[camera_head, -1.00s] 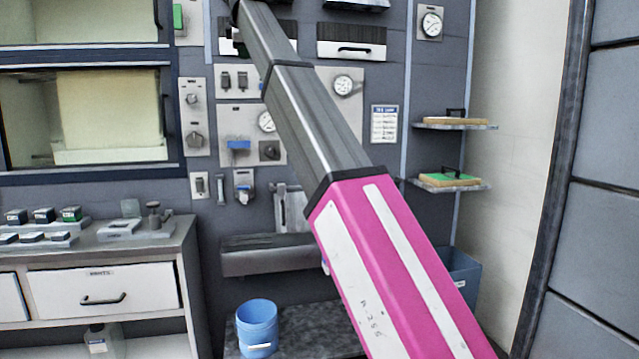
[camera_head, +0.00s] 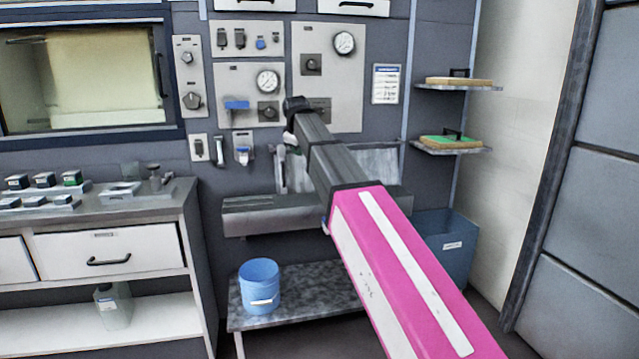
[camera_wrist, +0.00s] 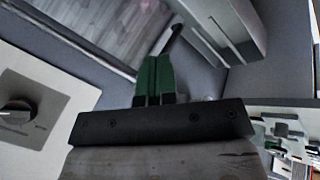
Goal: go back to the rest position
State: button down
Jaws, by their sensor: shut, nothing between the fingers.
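My arm crosses the right half of the head view, its pink and white link nearest and its grey links reaching toward the wall panels. Its far dark end shows in front of the gauge panel, and the fingers cannot be made out there. In the wrist view my gripper (camera_wrist: 153,80) shows two green fingers side by side, shut with nothing between them. The fingers appear apart from any object.
A worktop (camera_head: 120,205) with small blocks stands at left below a windowed chamber (camera_head: 85,80). A blue bucket (camera_head: 260,287) sits on a low bench (camera_head: 305,312). A blue bin (camera_head: 448,250) and two wall shelves (camera_head: 450,149) are at right.

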jog(key=s+d+f+m+g, duration=0.1)
jog(key=s+d+f+m, duration=0.15)
jog(key=d+f, duration=0.45)
jog(key=s+d+f+m+g, duration=0.1)
jog(key=s+d+f, duration=0.25)
jog(key=f, duration=0.75)
jog(key=s+d+f+m+g, duration=0.1)
jog(key=s+d+f+m, duration=0.2)
jog(key=f, duration=0.6)
jog(key=s+d+f+m+g, duration=0.1)
jog(key=s+d+f+m, duration=0.2)
jog(key=s+d+f, duration=0.3)
jog(key=s+d+f+m+g, duration=0.1)
jog(key=s+d+f+m, duration=0.2)
jog(key=s+d+f, duration=0.4)
jog(key=s+f, duration=0.6)
jog(key=s, duration=0.1)
jog(key=shift+f+g, duration=0.3)
jog(key=shift+f, duration=0.1)
